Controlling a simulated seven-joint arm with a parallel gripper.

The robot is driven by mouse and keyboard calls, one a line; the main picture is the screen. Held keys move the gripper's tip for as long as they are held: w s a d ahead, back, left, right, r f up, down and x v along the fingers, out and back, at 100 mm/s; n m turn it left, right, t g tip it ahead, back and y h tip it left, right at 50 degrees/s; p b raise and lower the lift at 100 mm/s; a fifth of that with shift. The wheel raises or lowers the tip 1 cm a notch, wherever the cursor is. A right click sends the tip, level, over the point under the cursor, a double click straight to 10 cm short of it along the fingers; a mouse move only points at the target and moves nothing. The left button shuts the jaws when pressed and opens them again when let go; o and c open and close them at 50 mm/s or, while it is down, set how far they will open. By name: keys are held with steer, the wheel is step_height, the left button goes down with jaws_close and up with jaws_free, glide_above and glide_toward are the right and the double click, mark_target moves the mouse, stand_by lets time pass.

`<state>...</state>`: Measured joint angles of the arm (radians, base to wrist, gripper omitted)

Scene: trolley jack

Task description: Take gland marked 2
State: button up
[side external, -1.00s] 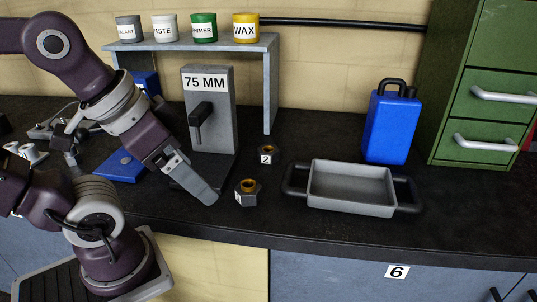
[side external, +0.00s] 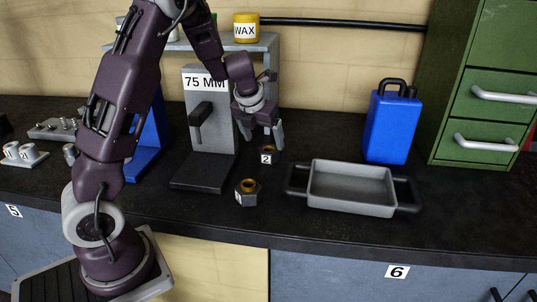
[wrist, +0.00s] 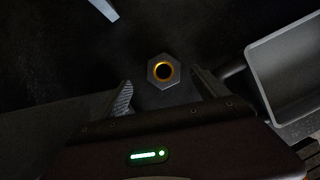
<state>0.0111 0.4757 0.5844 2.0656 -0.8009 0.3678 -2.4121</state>
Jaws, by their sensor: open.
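The gland marked 2 (side external: 267,151) is a small dark hex piece with an orange-gold ring, standing on the black bench left of and behind the grey tray. My gripper (side external: 263,138) is open and points down just above it. In the wrist view a hex gland (wrist: 153,80) with a gold ring shows between and slightly beyond the spread fingers (wrist: 162,92); its label is not visible there, but the position fits the gland marked 2. A second gland (side external: 246,193) stands nearer the front edge; its mark is hard to read.
A grey tray (side external: 350,208) with black handles lies to the right, also in the wrist view (wrist: 258,72). The 75 MM block (side external: 221,133) stands left of my gripper, the shelf (side external: 270,66) behind. A blue can (side external: 390,130) and green drawers (side external: 480,105) are further right.

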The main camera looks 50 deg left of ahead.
mark_target(268, 148)
steer(key=x, duration=0.4)
steer(key=shift+w+d+f, duration=0.2)
steer(key=shift+d+f, duration=0.05)
steer(key=shift+f, duration=0.1)
jaws_close()
